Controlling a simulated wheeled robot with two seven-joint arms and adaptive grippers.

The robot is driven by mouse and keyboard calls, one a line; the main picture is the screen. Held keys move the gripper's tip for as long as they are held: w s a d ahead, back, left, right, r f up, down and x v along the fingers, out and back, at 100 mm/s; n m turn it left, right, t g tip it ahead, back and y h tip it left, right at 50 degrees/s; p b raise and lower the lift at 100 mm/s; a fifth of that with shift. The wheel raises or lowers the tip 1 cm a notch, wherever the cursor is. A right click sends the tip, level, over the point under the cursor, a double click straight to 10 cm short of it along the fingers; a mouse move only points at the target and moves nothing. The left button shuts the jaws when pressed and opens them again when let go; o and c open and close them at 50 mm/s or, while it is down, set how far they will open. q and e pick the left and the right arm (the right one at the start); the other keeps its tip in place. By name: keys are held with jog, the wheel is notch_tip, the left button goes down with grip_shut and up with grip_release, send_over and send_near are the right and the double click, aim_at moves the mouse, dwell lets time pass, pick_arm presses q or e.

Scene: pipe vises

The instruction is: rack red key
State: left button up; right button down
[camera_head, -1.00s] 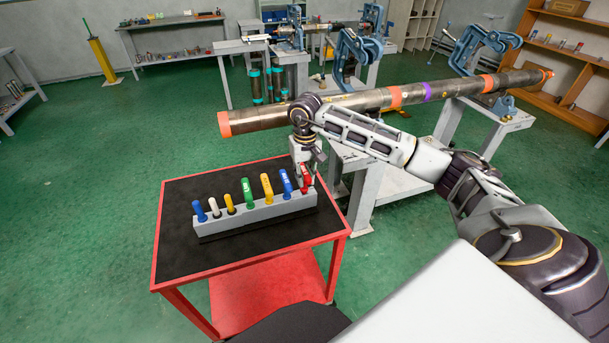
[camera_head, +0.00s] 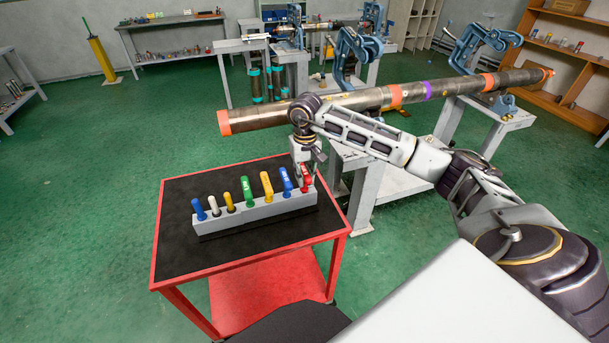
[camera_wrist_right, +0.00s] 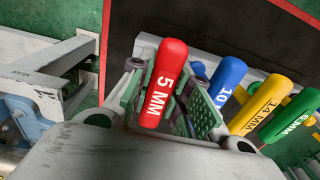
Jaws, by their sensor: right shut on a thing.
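The red key (camera_head: 306,177), marked 5 MM in the right wrist view (camera_wrist_right: 165,85), stands at the right end of the grey rack (camera_head: 262,212) on the black-topped cart. My right gripper (camera_head: 305,170) is over that end from above, its fingers shut on the red key's handle. Whether the key's lower end is fully seated in the rack is hidden. The blue key (camera_head: 286,182), yellow key (camera_head: 267,187) and green key (camera_head: 247,190) stand in the rack to its left. My left gripper is not in view.
Smaller blue, white and yellow handles (camera_head: 214,207) stand at the rack's left end. The red-framed cart (camera_head: 170,250) has free black surface around the rack. A long pipe (camera_head: 350,102) in blue vises (camera_head: 355,50) runs behind and above the cart.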

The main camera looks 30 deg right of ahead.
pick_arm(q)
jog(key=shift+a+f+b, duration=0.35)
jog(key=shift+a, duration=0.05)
pick_arm(e)
jog(key=shift+f, duration=0.45)
dwell(0.6)
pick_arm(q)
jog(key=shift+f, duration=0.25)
pick_arm(e)
jog(key=shift+s+f, duration=0.15)
jog(key=shift+f, duration=0.05)
dwell(0.9)
jog(key=c, duration=1.3)
grip_release()
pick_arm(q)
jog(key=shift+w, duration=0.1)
pick_arm(e)
jog(key=shift+o, duration=0.2)
jog(key=shift+r, duration=0.1)
jog(key=shift+r, duration=0.1)
jog(key=shift+r, duration=5.9)
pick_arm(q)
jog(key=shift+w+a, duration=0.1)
